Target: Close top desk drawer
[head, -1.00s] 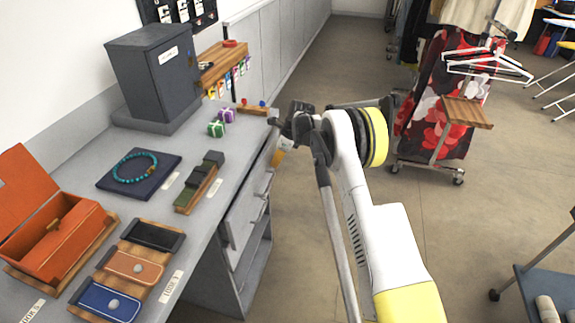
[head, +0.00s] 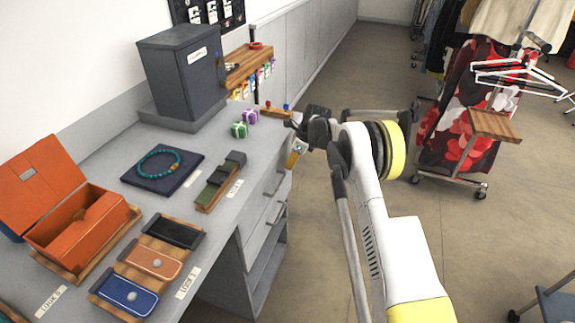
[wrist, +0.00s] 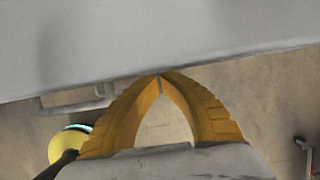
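The grey desk (head: 222,217) stands at the left in the head view, its drawer fronts facing right. Bar handles show on the fronts, one at the upper drawer (head: 284,181) and one at a lower drawer (head: 274,212). How far the top drawer stands out is hard to tell, as my arm partly hides that side. My gripper (head: 293,160) is beside the desk's front edge near its far end. In the wrist view its orange fingers (wrist: 160,77) meet at the tips, empty, at the edge of a grey surface (wrist: 160,40). A bar handle (wrist: 75,104) shows to their left.
The desktop holds an orange box (head: 85,235), a dark cabinet (head: 182,75), a bracelet on a dark pad (head: 160,165) and small gift boxes (head: 239,130). A clothes rack (head: 465,110) stands at the right.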

